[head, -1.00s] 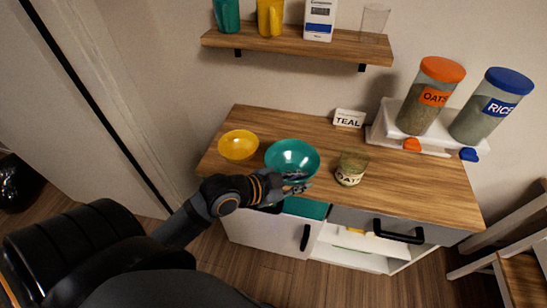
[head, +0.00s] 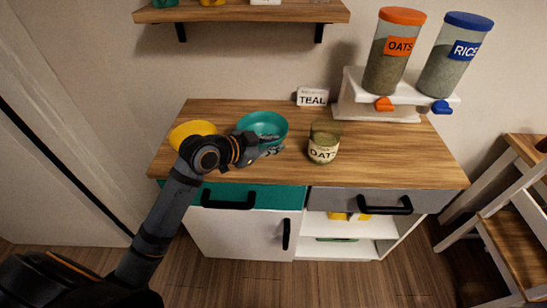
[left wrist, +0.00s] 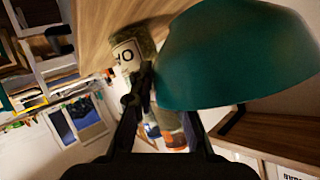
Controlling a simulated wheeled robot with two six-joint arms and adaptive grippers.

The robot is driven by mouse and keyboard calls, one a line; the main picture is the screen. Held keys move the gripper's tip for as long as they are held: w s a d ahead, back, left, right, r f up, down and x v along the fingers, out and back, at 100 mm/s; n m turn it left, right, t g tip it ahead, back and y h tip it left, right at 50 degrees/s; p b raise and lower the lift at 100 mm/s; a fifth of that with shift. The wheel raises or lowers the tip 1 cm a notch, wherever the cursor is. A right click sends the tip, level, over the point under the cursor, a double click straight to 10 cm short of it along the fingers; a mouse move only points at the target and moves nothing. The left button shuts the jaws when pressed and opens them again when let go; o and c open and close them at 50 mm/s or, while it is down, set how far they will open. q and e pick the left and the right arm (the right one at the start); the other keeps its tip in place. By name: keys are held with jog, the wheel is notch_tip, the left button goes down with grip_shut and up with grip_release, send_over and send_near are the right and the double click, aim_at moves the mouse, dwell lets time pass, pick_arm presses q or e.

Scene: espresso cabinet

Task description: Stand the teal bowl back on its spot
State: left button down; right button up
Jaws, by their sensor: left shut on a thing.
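The teal bowl (head: 263,121) is at the middle-left of the wooden counter in the head view, between a yellow bowl and a small jar. My left gripper (head: 272,144) is shut on its near right side, and its fingers partly cover the bowl. In the left wrist view the bowl (left wrist: 225,55) fills the upper right, beside my fingers (left wrist: 163,88). I cannot tell whether its base touches the counter. A white TEAL sign (head: 312,97) stands at the counter's back, right of and behind the bowl. My right gripper is not in view.
The yellow bowl (head: 192,132) is to the left, close to my wrist. The small OATS jar (head: 323,145) stands right of the teal bowl. A white riser (head: 352,108) with oats and rice dispensers is at the back right. The counter's right front is clear.

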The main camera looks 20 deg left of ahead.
pick_arm(q)
jog(key=shift+w+a+f, duration=0.25)
jog(key=shift+w+f, duration=0.65)
jog(key=shift+f, duration=0.15)
notch_tip(320, 180, down, 3)
jog(key=shift+r, duration=0.15)
jog(key=shift+f, duration=0.2)
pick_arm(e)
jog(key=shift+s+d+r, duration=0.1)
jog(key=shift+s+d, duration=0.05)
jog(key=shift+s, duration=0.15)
pick_arm(q)
jog(key=c, duration=1.3)
grip_release()
jog(key=shift+f, duration=0.15)
